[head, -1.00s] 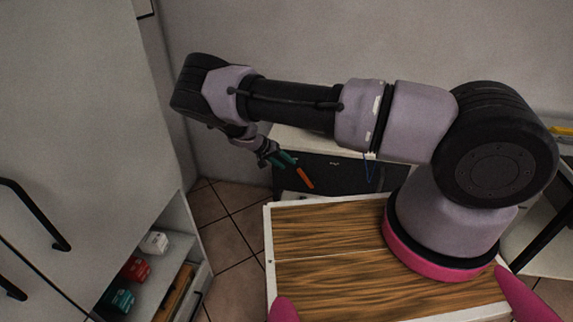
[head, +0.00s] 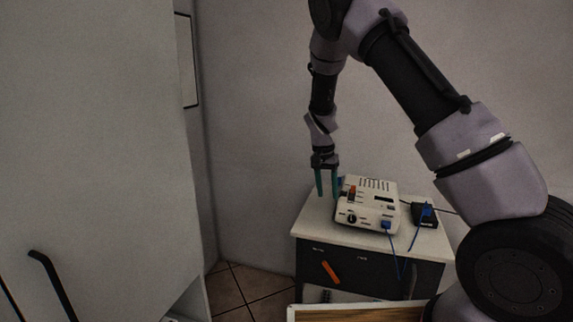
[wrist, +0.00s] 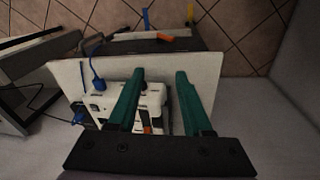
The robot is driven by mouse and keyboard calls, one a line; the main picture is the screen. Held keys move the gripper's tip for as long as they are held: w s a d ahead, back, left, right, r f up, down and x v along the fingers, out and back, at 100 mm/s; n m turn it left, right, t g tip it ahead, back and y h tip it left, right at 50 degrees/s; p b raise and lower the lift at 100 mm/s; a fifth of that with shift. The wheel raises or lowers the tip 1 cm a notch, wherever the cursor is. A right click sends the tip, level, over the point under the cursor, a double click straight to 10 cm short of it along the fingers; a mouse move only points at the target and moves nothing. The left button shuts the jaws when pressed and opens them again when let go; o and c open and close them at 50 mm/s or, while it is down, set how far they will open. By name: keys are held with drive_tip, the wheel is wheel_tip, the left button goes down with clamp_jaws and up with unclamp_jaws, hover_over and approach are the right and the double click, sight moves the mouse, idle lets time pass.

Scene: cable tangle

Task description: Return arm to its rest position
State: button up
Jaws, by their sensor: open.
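My arm is raised and bent, with its forearm hanging down at the upper middle of the head view. My gripper (head: 327,183) points down with its two teal fingers apart and nothing between them. It hangs by the left side of a white device (head: 368,204) on the small cabinet. In the wrist view the open fingers of my gripper (wrist: 160,92) show over the cabinet top, and the white device (wrist: 103,110) is partly hidden behind the left finger. I cannot tell whether the fingers touch the device.
A black box (head: 424,215) with a blue plug stands right of the device, and a blue cable (head: 395,262) hangs over the front. A tall grey cupboard (head: 95,130) fills the left. Tiled floor (head: 240,286) lies between.

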drive_tip(key=s+d+r+t+y, duration=0.1)
drive_tip(key=s+d+r, duration=0.25)
drive_tip(key=r, duration=0.45)
drive_tip(key=s+d+r+t+y, duration=0.15)
drive_tip(key=s+r, duration=0.25)
drive_tip(key=r, duration=0.4)
drive_tip(key=s+d+r+y, duration=0.2)
drive_tip(key=s+d+r, duration=0.15)
drive_tip(key=r, duration=0.45)
drive_tip(key=s+d+r+t, duration=0.1)
drive_tip(key=s+r+t, duration=0.1)
drive_tip(key=s, duration=0.7)
drive_tip(key=s+d+r+n+t, duration=0.1)
drive_tip(key=s+d+r+t, duration=0.1)
drive_tip(key=s+r, duration=0.3)
drive_tip(key=s+h, duration=0.1)
drive_tip(key=s, duration=0.3)
drive_tip(key=shift+s+r, duration=0.15)
drive_tip(key=shift+r, duration=0.1)
drive_tip(key=shift+t, duration=0.25)
